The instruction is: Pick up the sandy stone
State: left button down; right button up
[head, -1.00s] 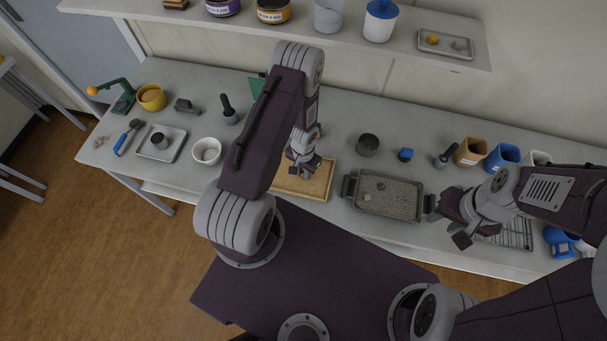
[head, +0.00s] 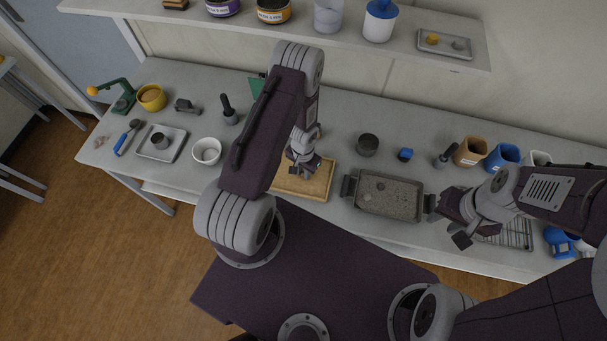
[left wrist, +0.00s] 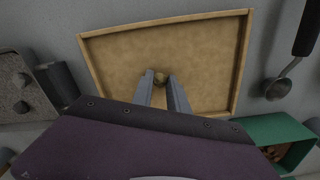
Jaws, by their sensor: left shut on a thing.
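The sandy stone (left wrist: 159,78) is a small brownish lump between the fingertips of my left gripper (left wrist: 160,82) in the left wrist view. The gripper is shut on it, over the shallow wooden tray (left wrist: 205,55). I cannot tell whether the stone still touches the tray floor. In the head view my left gripper (head: 301,172) is over the same tray (head: 315,190), and the stone is too small or hidden to make out. My right gripper (head: 456,223) is open and empty, beside the right end of the grey soil pan.
The grey soil pan (head: 398,200) stands right of the wooden tray. A white bowl (head: 207,151) stands to its left. A dark cup (head: 368,144) and a blue item (head: 405,154) stand behind the pan. A ladle (left wrist: 277,88) and a green box (left wrist: 283,130) lie near the tray.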

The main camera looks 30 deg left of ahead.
pick_arm(q)
notch_tip(320, 180, up, 6)
jog(key=p, duration=0.6)
jog(key=shift+w+d+f, duration=0.1)
jog(key=d+p, duration=0.1)
jog(key=p, duration=0.3)
jog(key=shift+w+d+r, duration=0.3)
jog(key=shift+d+r, duration=0.05)
jog(key=w+d+r+b, duration=0.4)
jog(key=d, duration=0.4)
jog(key=shift+w+d+r, duration=0.2)
jog(key=shift+w+r, duration=0.05)
jog(key=shift+w, duration=0.05)
